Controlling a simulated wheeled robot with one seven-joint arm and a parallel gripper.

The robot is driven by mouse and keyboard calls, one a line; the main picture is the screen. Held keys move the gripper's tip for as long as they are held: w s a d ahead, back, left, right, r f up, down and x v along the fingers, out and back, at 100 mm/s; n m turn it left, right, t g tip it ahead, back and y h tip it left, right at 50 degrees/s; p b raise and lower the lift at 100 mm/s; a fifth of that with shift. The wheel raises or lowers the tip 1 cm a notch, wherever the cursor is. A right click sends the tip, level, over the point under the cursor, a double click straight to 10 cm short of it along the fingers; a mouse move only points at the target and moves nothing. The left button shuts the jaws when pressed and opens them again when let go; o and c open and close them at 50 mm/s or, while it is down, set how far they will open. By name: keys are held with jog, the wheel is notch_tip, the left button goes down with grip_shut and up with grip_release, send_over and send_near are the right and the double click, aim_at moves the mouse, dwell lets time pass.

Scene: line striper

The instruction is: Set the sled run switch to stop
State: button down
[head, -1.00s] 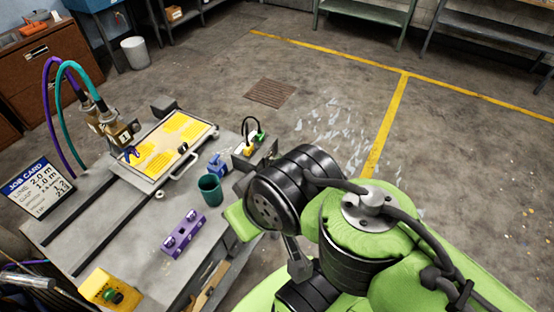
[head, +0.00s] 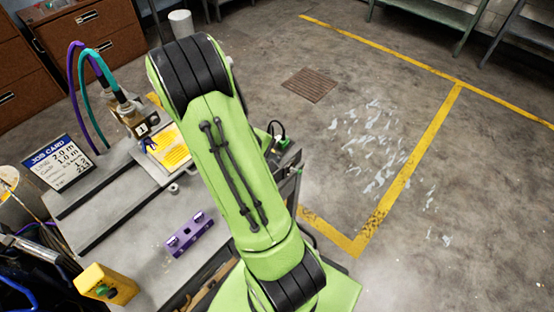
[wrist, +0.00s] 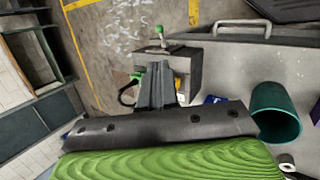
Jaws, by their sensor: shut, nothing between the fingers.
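No label for the sled run switch is readable, so I cannot tell which control it is. A grey control box (wrist: 187,68) with a green-tipped lever (wrist: 160,31) and a yellow part lies just beyond my gripper (wrist: 157,68) in the wrist view. My gripper is shut and empty. The fingers cover part of the box; I cannot tell whether they touch it. In the head view the box (head: 291,153) shows partly behind my arm, which hides my gripper. A yellow box (head: 118,284) with a green button stands at the table's near left.
A purple bar (head: 189,234) with two knobs lies on the grey table (head: 118,226). A teal cup (wrist: 276,113) stands right of my gripper in the wrist view. Open floor lies right.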

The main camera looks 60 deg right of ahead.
send_near(298, 171)
jog(key=x, duration=0.7)
jog(key=shift+s+r+b, duration=0.1)
jog(key=shift+b, duration=0.3)
jog(key=shift+b, duration=0.3)
